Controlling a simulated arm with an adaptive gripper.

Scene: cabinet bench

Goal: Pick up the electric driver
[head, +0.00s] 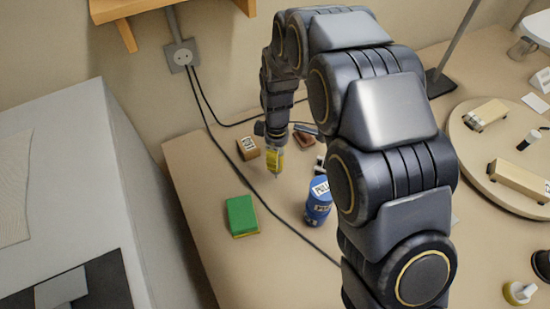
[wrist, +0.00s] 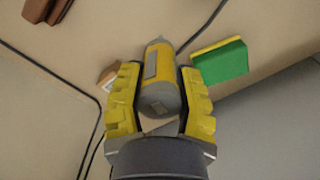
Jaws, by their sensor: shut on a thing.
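My gripper (wrist: 160,85) has yellow ridged fingers, shut on the electric driver (wrist: 160,66), a yellow and grey tapered body held between them. Its narrow end points away from the wrist. In the head view my gripper (head: 273,153) hangs at the left back of the bench, pointing down, with a thin grey tip below it. The driver is small there and merges with the yellow fingers. I cannot tell for sure whether its tip touches the bench.
A green and yellow sponge (head: 242,216), a small brown box (head: 248,148) and a blue can (head: 318,202) stand close around. A black cable (head: 230,160) crosses the bench. A round board (head: 470,150) with several items is at the right. My arm hides the bench's middle.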

